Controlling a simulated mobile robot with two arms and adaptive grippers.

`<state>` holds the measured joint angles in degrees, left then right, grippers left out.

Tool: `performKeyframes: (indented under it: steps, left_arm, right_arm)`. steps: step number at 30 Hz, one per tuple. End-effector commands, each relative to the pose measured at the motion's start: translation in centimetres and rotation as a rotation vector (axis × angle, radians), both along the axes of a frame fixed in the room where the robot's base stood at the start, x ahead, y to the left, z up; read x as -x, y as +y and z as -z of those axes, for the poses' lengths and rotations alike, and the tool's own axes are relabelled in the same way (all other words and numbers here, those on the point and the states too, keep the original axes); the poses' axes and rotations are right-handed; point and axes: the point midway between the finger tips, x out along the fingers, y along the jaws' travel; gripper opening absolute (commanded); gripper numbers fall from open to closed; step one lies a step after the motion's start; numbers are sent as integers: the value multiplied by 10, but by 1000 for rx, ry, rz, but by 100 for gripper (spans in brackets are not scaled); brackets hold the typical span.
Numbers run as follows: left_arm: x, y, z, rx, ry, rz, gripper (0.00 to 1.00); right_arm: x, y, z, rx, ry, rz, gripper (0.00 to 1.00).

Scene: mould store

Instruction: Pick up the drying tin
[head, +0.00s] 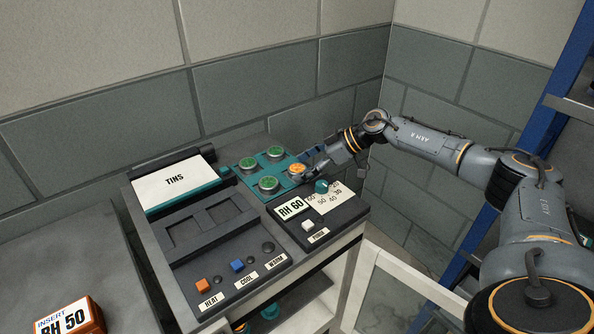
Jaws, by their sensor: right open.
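A teal tray (242,166) on the bench unit holds several round tins. No label shows which is the drying tin. My right gripper (307,164) is open, with its fingers right at the orange-topped tin. Whether they touch it I cannot tell. The fingers partly hide that side of the tray. My left gripper is out of view.
Left of the tray stands a holder with a TINS card (174,182). In front are a panel with an empty recessed frame (205,228) and an RH 60 dial unit (345,214). An INSERT RH 50 box (70,318) sits lower left. A blue rack (550,110) stands right.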

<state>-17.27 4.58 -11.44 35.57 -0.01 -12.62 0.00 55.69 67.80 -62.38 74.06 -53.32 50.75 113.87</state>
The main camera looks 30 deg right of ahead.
Motion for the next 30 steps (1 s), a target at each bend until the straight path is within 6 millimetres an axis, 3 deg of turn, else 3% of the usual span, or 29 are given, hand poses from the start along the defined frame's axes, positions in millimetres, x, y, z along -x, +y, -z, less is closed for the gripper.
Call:
performKeyframes:
  steps: [8, 15, 17, 30]
  left_arm:
    - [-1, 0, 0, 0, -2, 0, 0]
    - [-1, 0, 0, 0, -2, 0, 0]
    - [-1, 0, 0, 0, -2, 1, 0]
    - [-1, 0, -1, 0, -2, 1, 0]
  right_arm:
    - [-4, 3, 4, 2, -2, 2, 74]
    - [-4, 4, 4, 1, -2, 1, 25]
    - [-4, 4, 4, 1, -2, 1, 16]
    - [-4, 3, -8, 2, -3, 0, 15]
